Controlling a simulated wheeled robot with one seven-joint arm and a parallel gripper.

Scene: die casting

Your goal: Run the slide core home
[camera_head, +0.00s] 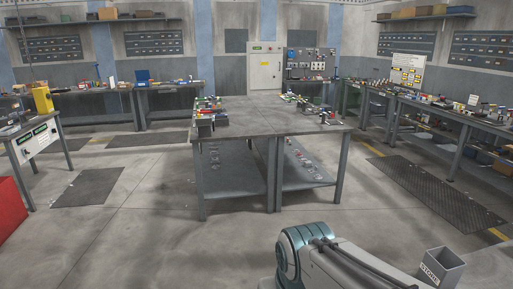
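I cannot pick out the slide core; the parts on the benches are too small and far to tell apart. A cluster of small parts (208,112) in green, red, dark and other colours sits at the left side of the central table (255,118). Another small group (308,103) sits at its back right. Part of my arm shows at the bottom right, short of the table and apart from it. My gripper is not in view.
A grey open bin (440,268) with a label is at the bottom right. A side table (35,137) stands left, above a red block (10,208). Crowded benches line the back and right. Open floor (140,235) lies before the central table; dark mats lie both sides.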

